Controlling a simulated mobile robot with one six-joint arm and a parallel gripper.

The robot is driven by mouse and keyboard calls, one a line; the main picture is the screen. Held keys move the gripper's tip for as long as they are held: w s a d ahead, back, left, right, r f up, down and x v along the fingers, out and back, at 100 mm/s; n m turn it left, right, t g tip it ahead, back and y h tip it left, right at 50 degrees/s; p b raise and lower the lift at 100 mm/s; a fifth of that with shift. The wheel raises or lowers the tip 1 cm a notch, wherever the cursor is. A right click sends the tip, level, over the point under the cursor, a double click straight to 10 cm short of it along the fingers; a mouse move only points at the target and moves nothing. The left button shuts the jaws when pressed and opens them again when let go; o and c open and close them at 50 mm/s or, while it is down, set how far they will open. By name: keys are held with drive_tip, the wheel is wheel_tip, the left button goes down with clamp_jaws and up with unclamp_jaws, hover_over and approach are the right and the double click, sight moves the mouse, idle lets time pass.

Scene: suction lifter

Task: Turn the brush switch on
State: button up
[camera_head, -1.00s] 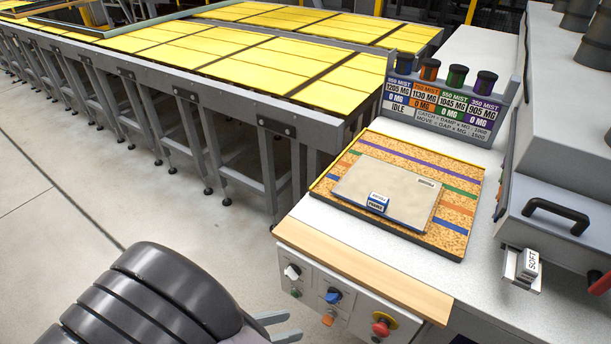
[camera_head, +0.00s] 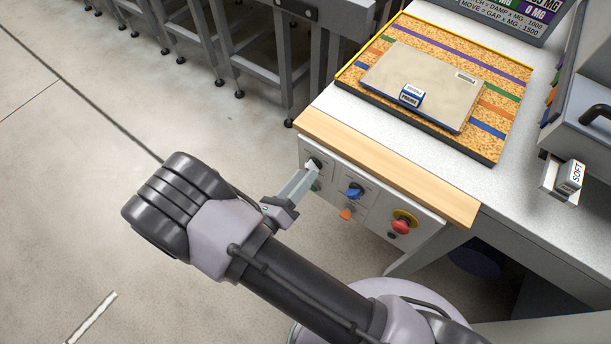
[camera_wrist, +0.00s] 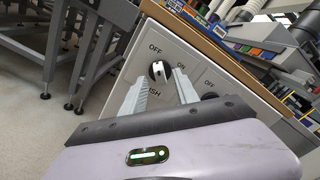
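The switch with the white and black knob (camera_wrist: 159,71) is on the grey front panel (camera_wrist: 215,62) in the wrist view. OFF and ON are printed above and to the right of it; its white pointer appears turned toward OFF. The label below is partly hidden, with only "ISH" legible. My gripper (camera_wrist: 160,82) is open, its two fingers on either side below the knob, which lies just past the gap between the tips. In the head view my gripper (camera_head: 308,178) reaches the panel's left end and partly covers the knob (camera_head: 315,163).
A blue knob (camera_head: 354,191), an orange button (camera_head: 346,214) and a red emergency button (camera_head: 401,226) sit right on the same panel. A wooden ledge (camera_head: 385,165) overhangs it. A cork-like board (camera_head: 485,137) with a flat plate (camera_head: 428,85) lies on the bench.

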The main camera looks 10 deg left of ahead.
drive_tip(key=shift+w+d, duration=0.3)
drive_tip(key=shift+w, duration=0.35)
drive_tip(key=shift+c, duration=0.3)
clamp_jaws()
drive_tip(key=shift+m+b, duration=0.5)
drive_tip(key=shift+m, duration=8.3)
